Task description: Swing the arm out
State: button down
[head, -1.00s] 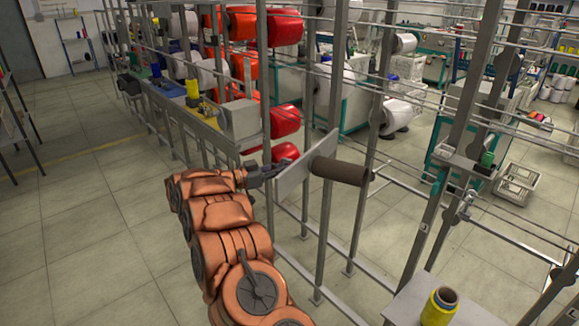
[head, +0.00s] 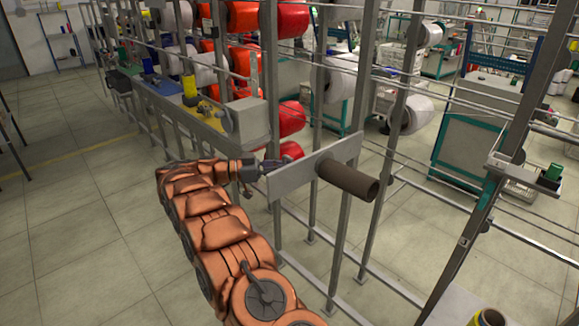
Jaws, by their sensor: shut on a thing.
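The swing arm is a flat grey metal plate (head: 297,176) mounted at a steel post of the winding frame. A brown tube (head: 346,179) sticks out from its front face, pointing right and towards me, its round end visible. My gripper (head: 284,163) is at the upper left part of the plate, shut on the plate. The fingertips are small and partly hidden by the plate, so the exact grip does not show. My copper-coloured arm reaches up to it from the bottom.
Steel posts and rails (head: 390,140) of the frame stand close behind and right of the plate. Red rolls (head: 285,75) and white rolls (head: 408,118) hang on it. A yellow cone (head: 488,318) stands at bottom right. The tiled floor (head: 90,235) on the left is clear.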

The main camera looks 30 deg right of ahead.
jog(key=shift+d+r, duration=0.1)
jog(key=c, duration=1.5)
grip_release()
jog(key=o, duration=0.3)
